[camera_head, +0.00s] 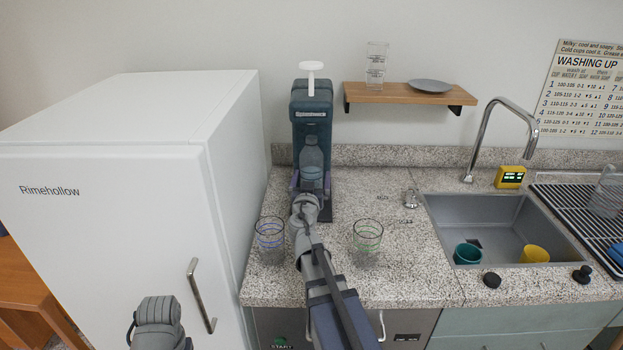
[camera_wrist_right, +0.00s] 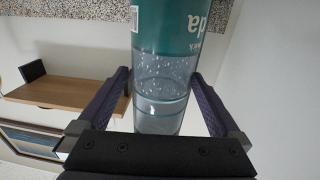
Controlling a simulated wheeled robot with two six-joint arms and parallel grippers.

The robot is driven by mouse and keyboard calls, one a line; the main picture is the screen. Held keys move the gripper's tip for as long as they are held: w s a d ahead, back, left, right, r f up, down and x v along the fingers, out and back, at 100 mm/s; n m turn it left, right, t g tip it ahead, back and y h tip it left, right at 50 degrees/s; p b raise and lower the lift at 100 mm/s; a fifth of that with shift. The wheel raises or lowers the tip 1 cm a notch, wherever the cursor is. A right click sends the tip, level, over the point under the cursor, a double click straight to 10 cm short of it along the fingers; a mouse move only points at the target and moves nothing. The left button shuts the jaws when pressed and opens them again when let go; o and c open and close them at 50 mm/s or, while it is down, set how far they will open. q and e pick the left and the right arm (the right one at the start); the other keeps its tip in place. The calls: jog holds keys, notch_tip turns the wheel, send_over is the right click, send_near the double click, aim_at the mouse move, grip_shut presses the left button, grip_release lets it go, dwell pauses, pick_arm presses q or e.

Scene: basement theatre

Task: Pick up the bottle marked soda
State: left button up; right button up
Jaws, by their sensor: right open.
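The soda bottle (camera_wrist_right: 165,65) is clear, with liquid and droplets in it and a teal label ending in "da". In the head view the bottle (camera_head: 311,154) stands upright at the front of the dark teal drink machine (camera_head: 312,100). My left gripper is out of view.
Two clear glasses, one blue-ringed (camera_head: 270,238) and one green-ringed (camera_head: 367,240), stand either side of my right arm. A white fridge (camera_head: 110,200) borders the counter at left. The sink (camera_head: 500,225) is at right, a wooden shelf (camera_head: 400,94) above.

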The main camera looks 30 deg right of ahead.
jog(key=x, duration=0.4)
jog(key=shift+w+f, duration=0.1)
jog(key=shift+w, duration=0.2)
jog(key=shift+s, duration=0.1)
grip_shut()
dwell(0.4)
